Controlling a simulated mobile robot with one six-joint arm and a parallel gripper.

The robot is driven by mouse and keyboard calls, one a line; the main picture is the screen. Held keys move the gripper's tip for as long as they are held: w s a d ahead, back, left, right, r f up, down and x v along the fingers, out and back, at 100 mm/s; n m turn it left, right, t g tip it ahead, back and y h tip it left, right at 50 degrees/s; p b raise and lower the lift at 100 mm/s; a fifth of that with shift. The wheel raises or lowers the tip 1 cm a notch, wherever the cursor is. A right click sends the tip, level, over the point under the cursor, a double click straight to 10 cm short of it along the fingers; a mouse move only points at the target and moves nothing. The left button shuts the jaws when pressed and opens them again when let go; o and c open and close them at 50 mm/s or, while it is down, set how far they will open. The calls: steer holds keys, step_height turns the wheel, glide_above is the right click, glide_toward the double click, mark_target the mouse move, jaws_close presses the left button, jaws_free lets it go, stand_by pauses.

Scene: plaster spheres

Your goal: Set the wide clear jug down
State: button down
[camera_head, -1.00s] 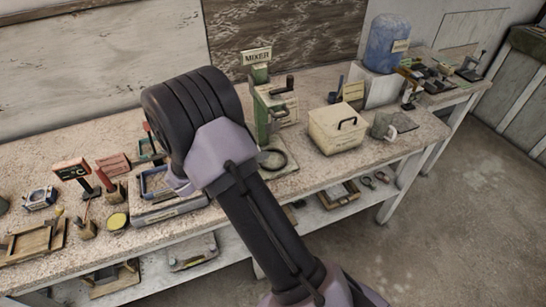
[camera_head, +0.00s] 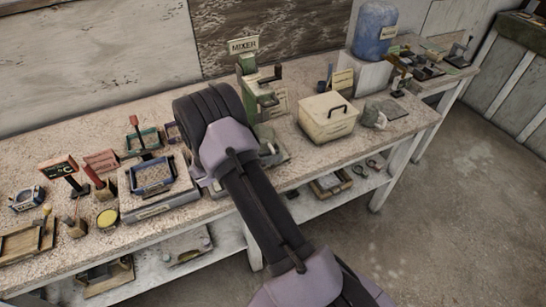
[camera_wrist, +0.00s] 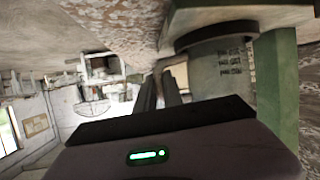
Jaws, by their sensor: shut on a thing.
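A wide grey see-through cylinder with dark lettering, which looks like the jug (camera_wrist: 222,72), fills the right of the wrist view. It is beside a green post (camera_wrist: 275,85) and below a flat green-brown part (camera_wrist: 235,15) in the picture. My gripper (camera_wrist: 165,88) shows as two dark fingers against the jug's left side, where a handle-like part is. It is shut on the jug, though the grip itself is partly hidden. I cannot tell whether the jug touches a surface. In the head view my arm hides gripper and jug.
The green mixer (camera_head: 252,92) stands just behind my arm. A cream lidded box (camera_head: 327,118) and a grey mug (camera_head: 374,117) are to its right. Several small tools crowd the left bench (camera_head: 125,235).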

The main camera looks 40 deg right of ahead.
steer(key=shift+f+b, duration=0.2)
steer(key=shift+b, duration=0.1)
steer(key=c, duration=1.5)
jaws_free()
steer(key=shift+r, duration=0.1)
